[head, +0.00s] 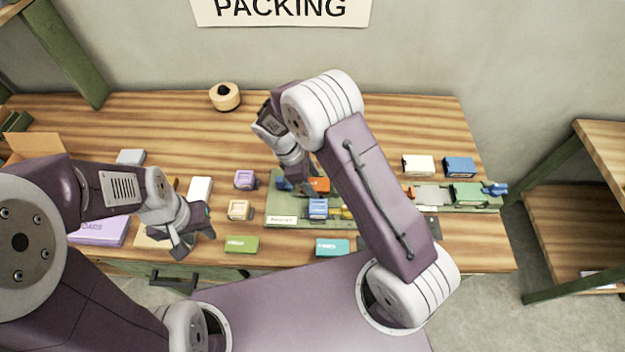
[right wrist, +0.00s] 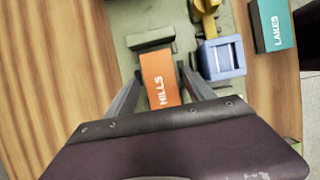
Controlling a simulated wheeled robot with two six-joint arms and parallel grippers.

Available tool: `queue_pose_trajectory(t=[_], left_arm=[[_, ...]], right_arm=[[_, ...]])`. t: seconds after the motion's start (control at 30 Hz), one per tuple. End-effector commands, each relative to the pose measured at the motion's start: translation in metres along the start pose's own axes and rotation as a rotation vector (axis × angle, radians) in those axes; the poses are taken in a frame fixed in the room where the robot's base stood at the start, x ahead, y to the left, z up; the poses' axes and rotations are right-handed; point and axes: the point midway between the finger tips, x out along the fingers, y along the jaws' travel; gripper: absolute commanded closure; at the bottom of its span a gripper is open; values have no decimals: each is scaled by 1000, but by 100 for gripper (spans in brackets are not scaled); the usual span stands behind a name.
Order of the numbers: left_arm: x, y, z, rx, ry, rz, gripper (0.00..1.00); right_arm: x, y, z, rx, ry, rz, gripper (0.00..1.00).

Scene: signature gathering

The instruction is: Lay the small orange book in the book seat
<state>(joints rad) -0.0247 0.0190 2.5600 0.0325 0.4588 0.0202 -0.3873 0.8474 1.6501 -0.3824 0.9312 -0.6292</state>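The small orange book (right wrist: 160,78), marked HILLS, lies between the fingers of my right gripper (right wrist: 161,76) in the right wrist view. The fingertips meet its two long edges. In the head view the book (head: 319,185) shows partly beside the right gripper, over the green board (head: 290,218). Green raised pieces (right wrist: 152,38) stand at the book's far end and along its right side; they look like the book seat's walls. I cannot tell whether the book rests on the seat floor. My left gripper (head: 190,240) is open and empty over the table's front left.
On the board a blue frame-like block (head: 318,208) and a yellow piece (right wrist: 206,14) stand close to the book. A teal LAKES book (head: 332,247) and a green book (head: 241,244) lie at the front edge. My right arm hides part of the board.

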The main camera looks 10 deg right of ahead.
Motion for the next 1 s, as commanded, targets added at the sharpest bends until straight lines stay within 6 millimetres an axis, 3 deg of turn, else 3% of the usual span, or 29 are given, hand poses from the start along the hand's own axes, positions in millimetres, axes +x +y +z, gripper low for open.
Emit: queue_pose_trajectory(t=[0.17, 0.27, 0.5, 0.7, 1.0], left_arm=[[-2, 0, 0, 0, 0, 0, 64], [0, 0, 0, 0, 0, 0, 64], [4, 0, 0, 0, 0, 0, 64], [4, 0, 0, 0, 0, 0, 64], [4, 0, 0, 0, 0, 0, 64]], right_arm=[[-3, 0, 1, 0, 1, 1, 38], [-15, 1, 0, 1, 3, 5, 38], [-77, 1, 0, 1, 5, 6, 38], [-114, 1, 1, 0, 2, 2, 38], [-124, 0, 1, 0, 0, 0, 38]])
